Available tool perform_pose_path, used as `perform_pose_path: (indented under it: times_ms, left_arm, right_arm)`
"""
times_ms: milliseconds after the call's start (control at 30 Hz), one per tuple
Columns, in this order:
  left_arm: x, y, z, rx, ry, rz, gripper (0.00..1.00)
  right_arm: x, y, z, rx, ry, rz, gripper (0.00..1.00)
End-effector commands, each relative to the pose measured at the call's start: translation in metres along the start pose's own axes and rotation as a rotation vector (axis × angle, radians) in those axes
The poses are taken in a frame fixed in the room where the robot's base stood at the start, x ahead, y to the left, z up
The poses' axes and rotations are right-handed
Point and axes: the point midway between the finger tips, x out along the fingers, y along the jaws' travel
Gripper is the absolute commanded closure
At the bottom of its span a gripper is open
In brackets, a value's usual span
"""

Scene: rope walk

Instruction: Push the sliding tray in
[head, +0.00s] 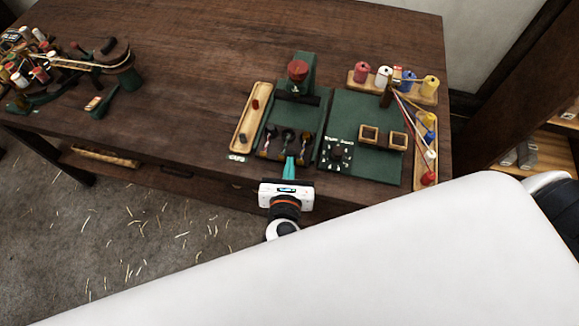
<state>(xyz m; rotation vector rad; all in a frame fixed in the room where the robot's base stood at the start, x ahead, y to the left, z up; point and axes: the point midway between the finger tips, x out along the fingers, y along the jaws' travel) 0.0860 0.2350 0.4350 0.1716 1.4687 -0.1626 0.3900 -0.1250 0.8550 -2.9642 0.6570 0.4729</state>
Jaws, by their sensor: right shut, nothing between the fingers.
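Which part is the sliding tray is not clear to me. A green board (270,107) near the table's front edge carries a dark block with several hooks (287,140) and a red-topped post (297,71). A low, light-coloured tray-like piece (105,156) shows under the table's front edge at left. My right gripper (289,167) is at the table's front edge, just in front of the hook block. Its teal fingers are together and hold nothing. Whether they touch the block or board is not clear. My left gripper is not in view.
A narrow wooden tray (238,143) lies left of the green board. A second green board (368,108) with square wooden cups, and racks of coloured spools (429,87), stand at right. More spools (40,73) are at far left. The table's middle is clear.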

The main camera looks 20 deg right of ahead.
Motion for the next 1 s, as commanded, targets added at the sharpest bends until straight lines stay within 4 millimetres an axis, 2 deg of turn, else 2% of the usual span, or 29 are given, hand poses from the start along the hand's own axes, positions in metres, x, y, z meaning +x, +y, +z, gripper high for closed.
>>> perform_pose_path:
  times_ms: [167, 300, 500, 633, 1000]
  left_arm:
    - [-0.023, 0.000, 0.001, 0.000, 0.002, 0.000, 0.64]
    - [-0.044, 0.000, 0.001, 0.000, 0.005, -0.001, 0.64]
    - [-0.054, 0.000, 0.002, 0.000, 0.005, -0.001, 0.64]
    - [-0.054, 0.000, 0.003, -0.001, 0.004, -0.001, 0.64]
    - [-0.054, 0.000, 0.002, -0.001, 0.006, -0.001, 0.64]
  right_arm:
    - [0.021, 0.004, -0.015, -0.004, 0.005, 0.001, 1.00]
    - [0.056, 0.010, -0.027, -0.005, 0.006, 0.001, 1.00]
    - [0.091, 0.016, -0.032, -0.002, 0.002, 0.001, 1.00]
    - [0.098, 0.017, -0.033, 0.000, 0.003, 0.002, 1.00]
    - [0.099, 0.018, -0.034, 0.000, 0.007, 0.003, 1.00]
